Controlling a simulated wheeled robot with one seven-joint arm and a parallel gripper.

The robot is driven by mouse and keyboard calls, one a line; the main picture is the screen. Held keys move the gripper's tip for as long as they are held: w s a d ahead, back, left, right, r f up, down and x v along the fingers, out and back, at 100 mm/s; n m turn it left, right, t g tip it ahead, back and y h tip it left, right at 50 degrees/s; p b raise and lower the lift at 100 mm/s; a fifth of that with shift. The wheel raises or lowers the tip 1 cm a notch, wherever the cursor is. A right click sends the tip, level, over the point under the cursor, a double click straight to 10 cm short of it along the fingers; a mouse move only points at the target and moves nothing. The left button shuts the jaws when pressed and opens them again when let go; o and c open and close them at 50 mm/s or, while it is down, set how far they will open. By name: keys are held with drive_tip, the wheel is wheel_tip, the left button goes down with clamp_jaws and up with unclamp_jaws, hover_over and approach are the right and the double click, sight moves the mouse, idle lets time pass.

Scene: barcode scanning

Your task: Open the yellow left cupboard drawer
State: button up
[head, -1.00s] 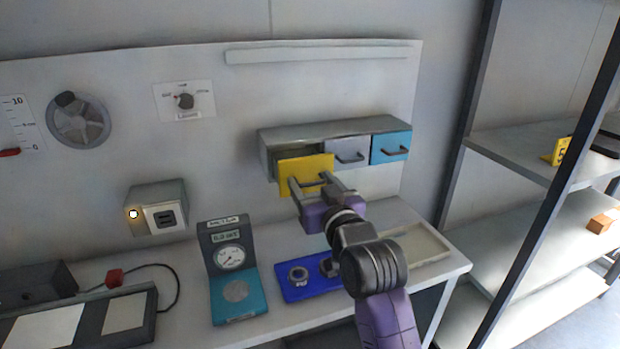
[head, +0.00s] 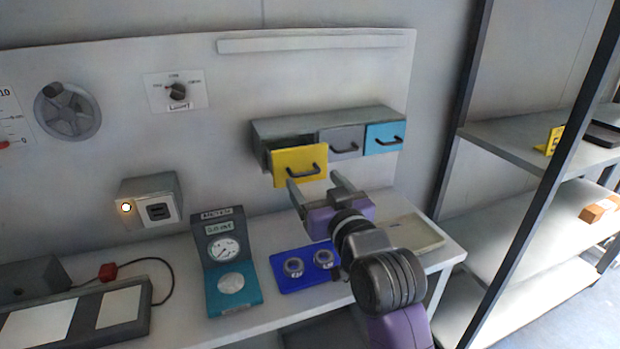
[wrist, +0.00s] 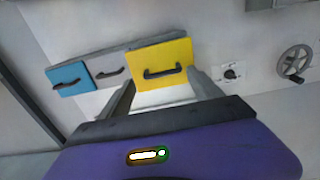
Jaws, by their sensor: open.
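The yellow drawer (head: 287,168) is the left one of three in the grey wall cupboard (head: 290,128). It stands pulled out, its front well ahead of the grey (head: 338,136) and blue (head: 376,134) drawer fronts. Its dark handle (head: 304,170) is free. My gripper (head: 315,183) is open and empty, just below and in front of the yellow drawer, apart from the handle. In the wrist view the yellow front (wrist: 172,55) shows between and beyond my spread fingers (wrist: 165,95), with its handle clear of them.
Below, the bench holds a blue tray (head: 290,284) with two round parts, a teal gauge stand (head: 222,297) and a shallow beige tray (head: 425,238). A metal shelf rack (head: 500,215) stands at the right. A wall dial (head: 178,91) is at upper left.

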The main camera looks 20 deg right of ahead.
drive_tip(key=s, duration=0.3)
drive_tip(key=shift+s, duration=0.15)
idle(0.3)
drive_tip(key=s+r+t, duration=0.3)
drive_tip(key=s+f+g, duration=0.2)
drive_tip(key=s+f, duration=0.5)
drive_tip(key=s, duration=0.6)
drive_tip(key=s+f+g, duration=0.2)
drive_tip(key=s+f, duration=0.6)
drive_tip(key=s, duration=0.6)
drive_tip(key=s+f+g, duration=0.2)
drive_tip(key=s+f, duration=0.5)
drive_tip(key=s, duration=0.7)
drive_tip(key=shift+a+f, duration=0.3)
drive_tip(key=shift+f, duration=0.1)
